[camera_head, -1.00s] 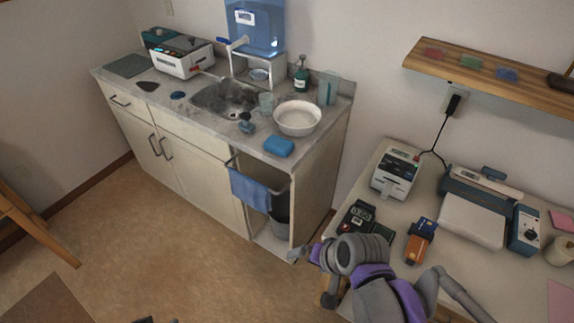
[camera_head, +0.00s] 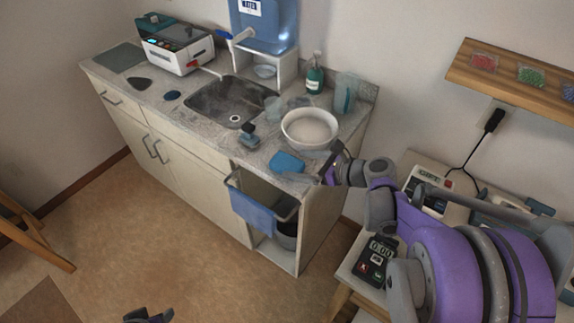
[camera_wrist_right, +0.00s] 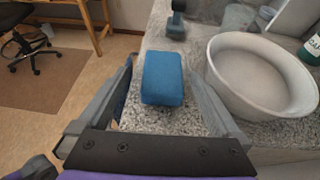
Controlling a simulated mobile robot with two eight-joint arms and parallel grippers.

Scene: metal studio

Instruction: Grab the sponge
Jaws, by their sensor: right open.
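The blue sponge (camera_head: 287,162) lies on the counter near its front edge, in front of the white bowl. In the right wrist view the sponge (camera_wrist_right: 163,78) lies between the two spread fingers of my right gripper (camera_wrist_right: 161,68), with gaps on both sides. The right gripper is open and holds nothing. In the head view my right gripper (camera_head: 312,165) reaches in from the right, close beside the sponge. A small dark part of my left gripper (camera_head: 149,316) shows at the bottom edge; its fingers cannot be made out.
The white bowl (camera_head: 310,128) stands close behind the sponge. A dark brush-like item (camera_head: 248,136) stands to its left, near the sink (camera_head: 222,103). A blue towel (camera_head: 252,210) hangs on a bar below the counter edge. A side table with devices stands at the right.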

